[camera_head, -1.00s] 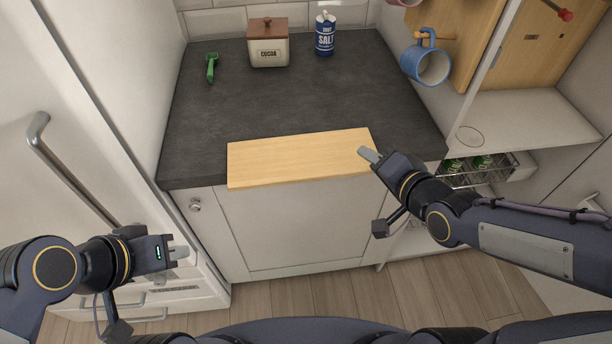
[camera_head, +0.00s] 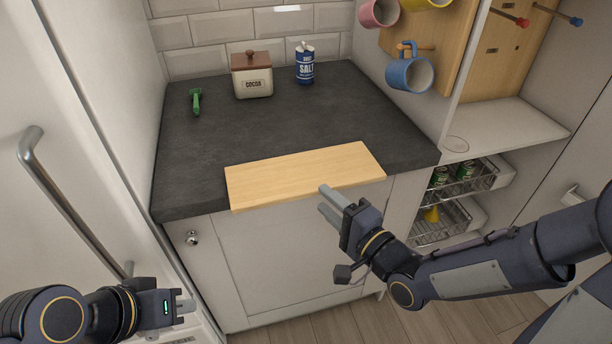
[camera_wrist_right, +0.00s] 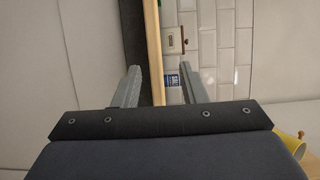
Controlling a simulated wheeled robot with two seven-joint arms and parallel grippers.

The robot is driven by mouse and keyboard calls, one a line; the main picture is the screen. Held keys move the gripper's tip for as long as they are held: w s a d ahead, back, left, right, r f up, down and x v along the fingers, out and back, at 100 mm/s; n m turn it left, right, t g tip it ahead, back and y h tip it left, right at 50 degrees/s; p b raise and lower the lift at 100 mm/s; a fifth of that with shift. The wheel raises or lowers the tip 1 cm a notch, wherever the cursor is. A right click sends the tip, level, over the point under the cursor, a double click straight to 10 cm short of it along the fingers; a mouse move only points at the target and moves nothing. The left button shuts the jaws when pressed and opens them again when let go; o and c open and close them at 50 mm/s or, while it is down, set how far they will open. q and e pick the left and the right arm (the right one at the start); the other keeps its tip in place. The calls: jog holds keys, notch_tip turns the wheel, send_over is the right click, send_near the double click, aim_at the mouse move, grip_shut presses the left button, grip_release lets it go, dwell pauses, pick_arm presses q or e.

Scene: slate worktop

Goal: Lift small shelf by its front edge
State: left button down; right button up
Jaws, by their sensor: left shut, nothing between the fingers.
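The small shelf (camera_head: 285,176) is a light wooden board lying flat along the front edge of the slate worktop (camera_head: 215,130). My right gripper (camera_head: 324,199) is open at the shelf's front edge, right of its middle. One finger shows over the board's top and the other lower, in front of the cabinet. In the right wrist view the shelf (camera_wrist_right: 153,45) appears edge-on between the two spread fingers (camera_wrist_right: 159,72), with a gap on each side. My left gripper (camera_head: 190,305) is shut and empty at the lower left, away from the shelf.
A green peeler-like tool (camera_head: 196,102), a cocoa canister (camera_head: 252,80) and a salt container (camera_head: 305,65) stand or lie toward the back. A blue mug (camera_head: 410,74) hangs at right. Wire baskets (camera_head: 465,178) are pulled out at right. The worktop behind the shelf is clear.

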aim_at(315, 194)
jog(key=x, duration=0.5)
jog(key=shift+a+f, duration=0.1)
jog(key=shift+f, duration=0.2)
jog(key=shift+c, duration=0.2)
grip_shut()
